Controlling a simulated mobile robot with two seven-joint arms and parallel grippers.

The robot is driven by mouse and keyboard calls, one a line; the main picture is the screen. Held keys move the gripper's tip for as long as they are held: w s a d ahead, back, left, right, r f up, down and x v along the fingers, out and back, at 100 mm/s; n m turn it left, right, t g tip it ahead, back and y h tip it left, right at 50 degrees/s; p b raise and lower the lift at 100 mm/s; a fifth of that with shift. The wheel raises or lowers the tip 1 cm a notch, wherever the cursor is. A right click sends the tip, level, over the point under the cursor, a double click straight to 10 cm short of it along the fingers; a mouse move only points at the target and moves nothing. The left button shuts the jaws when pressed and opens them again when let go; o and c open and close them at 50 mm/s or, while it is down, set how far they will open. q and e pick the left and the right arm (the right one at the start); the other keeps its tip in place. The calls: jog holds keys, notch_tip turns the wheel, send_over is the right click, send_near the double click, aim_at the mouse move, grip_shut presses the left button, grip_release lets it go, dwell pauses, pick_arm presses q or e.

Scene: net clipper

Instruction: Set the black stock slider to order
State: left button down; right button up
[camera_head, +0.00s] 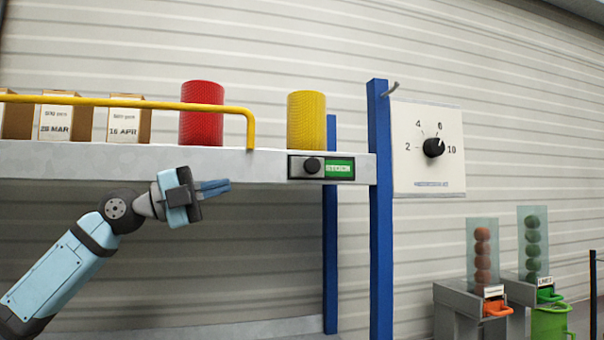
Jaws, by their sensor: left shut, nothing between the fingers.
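The knob sits at the left part of the panel. A green label (339,168) shows to its right, its lettering too small to read surely. My left gripper (228,187) is shut and empty. It points right, in front of the shelf edge, to the left of the slider and slightly lower, apart from it. My right gripper is not in view.
A yellow rail (200,106) runs along the shelf (100,163), before boxes (58,120) and a red cylinder (202,112). The yellow cylinder (306,120) stands above the slider. A blue post (380,220) and dial board (428,175) stand right. Dispensers (482,255) are lower right.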

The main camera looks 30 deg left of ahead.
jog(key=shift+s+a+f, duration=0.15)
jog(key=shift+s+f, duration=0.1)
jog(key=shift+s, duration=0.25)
pick_arm(q)
jog(key=p, duration=1)
send_near(304, 167)
jog(key=x, duration=0.7)
jog(key=shift+s+r, duration=0.1)
jog(key=shift+r, duration=0.05)
jog(key=shift+w+d, duration=0.25)
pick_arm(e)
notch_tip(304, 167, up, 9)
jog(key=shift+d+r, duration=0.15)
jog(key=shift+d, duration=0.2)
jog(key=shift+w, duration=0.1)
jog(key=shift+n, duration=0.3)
